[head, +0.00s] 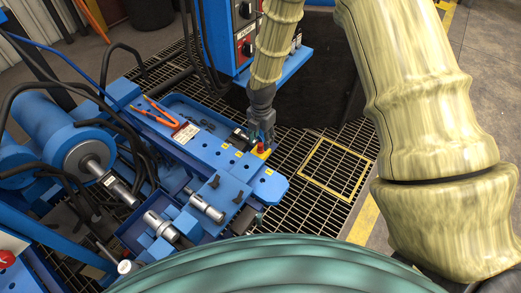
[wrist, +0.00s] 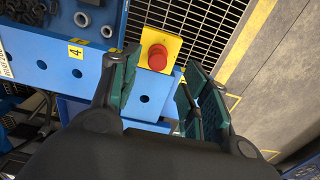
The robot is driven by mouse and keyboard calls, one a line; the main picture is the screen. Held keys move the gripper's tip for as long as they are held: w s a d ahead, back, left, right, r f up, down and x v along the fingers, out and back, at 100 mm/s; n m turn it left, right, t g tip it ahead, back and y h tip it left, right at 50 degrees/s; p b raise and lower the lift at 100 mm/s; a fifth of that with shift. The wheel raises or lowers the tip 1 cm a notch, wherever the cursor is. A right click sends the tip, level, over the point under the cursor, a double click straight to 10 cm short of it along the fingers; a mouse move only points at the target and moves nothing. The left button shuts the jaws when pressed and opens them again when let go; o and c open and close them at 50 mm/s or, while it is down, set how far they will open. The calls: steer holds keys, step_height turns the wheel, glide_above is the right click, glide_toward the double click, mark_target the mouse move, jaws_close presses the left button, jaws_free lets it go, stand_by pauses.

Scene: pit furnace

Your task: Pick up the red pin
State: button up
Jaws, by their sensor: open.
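The red pin (wrist: 158,57) stands in a yellow plate on the blue bench in the wrist view. It shows as a red round top beyond and between my fingertips. In the head view the red pin (head: 261,148) is small, near the right part of the bench top. My gripper (head: 262,133) is just above and beside it in the head view. In the wrist view my gripper (wrist: 153,92) has its two green-padded fingers spread apart with nothing between them. The pin's lower part is hidden from above.
The blue bench (head: 222,163) has holes, number labels, orange-handled pliers (head: 158,112) and a tray (head: 190,112). A blue control box (head: 240,35) stands behind. Metal cylinders (head: 206,206) lie at the front. Floor grating with a yellow frame (head: 340,168) is clear at right.

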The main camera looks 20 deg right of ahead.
mark_target(261, 144)
steer(key=shift+w+f, duration=0.15)
steer(key=shift+f, duration=1.1)
steer(key=shift+w+f, duration=0.1)
steer(key=shift+f, duration=1.15)
jaws_close()
